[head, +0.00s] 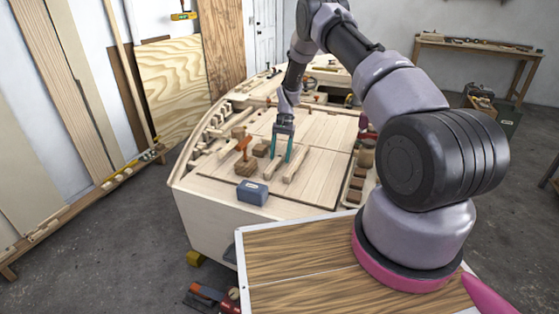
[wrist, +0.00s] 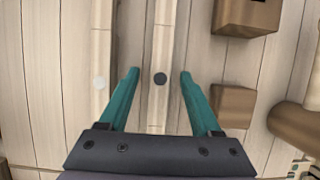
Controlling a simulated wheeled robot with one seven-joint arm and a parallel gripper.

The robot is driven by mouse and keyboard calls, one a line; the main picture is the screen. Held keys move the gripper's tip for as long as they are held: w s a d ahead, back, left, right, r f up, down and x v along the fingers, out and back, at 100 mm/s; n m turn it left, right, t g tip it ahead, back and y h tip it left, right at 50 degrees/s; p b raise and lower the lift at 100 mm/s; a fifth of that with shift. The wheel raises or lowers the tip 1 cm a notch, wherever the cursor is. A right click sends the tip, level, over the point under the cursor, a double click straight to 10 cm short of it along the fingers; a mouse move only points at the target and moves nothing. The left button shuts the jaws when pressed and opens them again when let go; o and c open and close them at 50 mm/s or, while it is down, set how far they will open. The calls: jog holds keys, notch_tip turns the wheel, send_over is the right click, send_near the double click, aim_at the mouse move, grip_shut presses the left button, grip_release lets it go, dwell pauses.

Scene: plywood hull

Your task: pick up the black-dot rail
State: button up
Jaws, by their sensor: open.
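The black-dot rail (wrist: 161,105) is a pale, narrow wooden strip with a black dot on top. In the wrist view it runs up the middle, between the two teal fingers of my gripper (wrist: 159,73). The fingers are open, with a gap on each side of the rail. A similar rail with a white dot (wrist: 101,50) lies parallel on the left, partly behind the left finger. In the head view my gripper (head: 280,159) points down over the left one of two short rails (head: 273,168); the dots are too small to see there. Fingertip height is hard to judge.
Brown wooden blocks (wrist: 232,105) lie close to the right finger in the wrist view. In the head view an orange clamp (head: 243,146) and a blue-grey box (head: 252,192) are nearby. The plank deck (head: 315,140) beyond the rails is clear.

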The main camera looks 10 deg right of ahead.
aim_at(280, 155)
grip_shut()
jog(key=shift+r, duration=0.1)
notch_tip(280, 155, up, 10)
dwell(0.4)
